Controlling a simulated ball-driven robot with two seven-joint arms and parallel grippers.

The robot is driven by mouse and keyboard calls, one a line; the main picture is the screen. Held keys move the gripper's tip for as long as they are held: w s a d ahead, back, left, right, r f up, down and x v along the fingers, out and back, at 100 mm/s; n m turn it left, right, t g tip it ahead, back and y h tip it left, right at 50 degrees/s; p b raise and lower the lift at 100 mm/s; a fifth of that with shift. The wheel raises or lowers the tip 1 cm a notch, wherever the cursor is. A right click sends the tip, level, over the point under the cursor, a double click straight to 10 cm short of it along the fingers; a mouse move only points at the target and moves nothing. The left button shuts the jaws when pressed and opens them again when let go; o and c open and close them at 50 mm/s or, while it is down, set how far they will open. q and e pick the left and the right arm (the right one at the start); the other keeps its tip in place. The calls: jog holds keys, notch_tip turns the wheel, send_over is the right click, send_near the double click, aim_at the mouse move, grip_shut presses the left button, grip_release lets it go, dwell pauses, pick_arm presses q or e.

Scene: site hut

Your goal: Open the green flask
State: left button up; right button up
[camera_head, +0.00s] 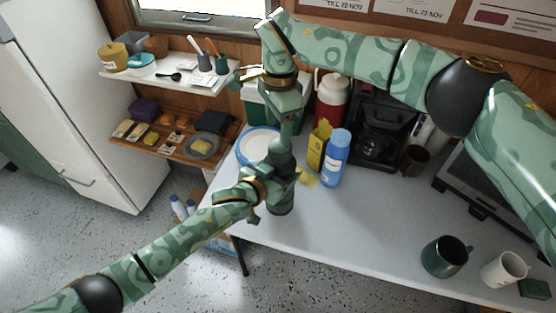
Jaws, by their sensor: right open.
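The green flask (281,208) stands upright on the table, left of the blue bottle. Its lower body shows, but much of its upper part is covered by my grippers. My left gripper (277,186) reaches in from the left at mid height and is closed around the flask's body. My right gripper (284,132) points down from above, over the flask's top, with its jaws open. Whether its fingers touch the lid cannot be made out.
A blue bottle (336,157), a yellow box (318,146) and a red jug (330,97) stand close right of the flask. A white-and-blue plate (250,147) lies behind left. A dark mug (445,257) and a white mug (504,269) stand front right. The table's middle is clear.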

jog(key=m, duration=0.7)
jog(key=shift+m, duration=0.3)
jog(key=m, duration=1.5)
jog(key=shift+w+r, duration=0.1)
jog(key=m, duration=0.6)
jog(key=shift+r+m, duration=0.1)
jog(key=shift+m, duration=0.2)
jog(key=m, duration=0.9)
jog(key=shift+w+d+r, duration=0.1)
jog(key=shift+w+d, duration=0.05)
jog(key=m, duration=0.5)
jog(key=shift+m, duration=0.4)
jog(key=m, duration=0.4)
jog(key=shift+d, duration=0.1)
jog(key=shift+m, duration=0.5)
notch_tip(320, 180, down, 8)
jog(key=shift+r, duration=0.1)
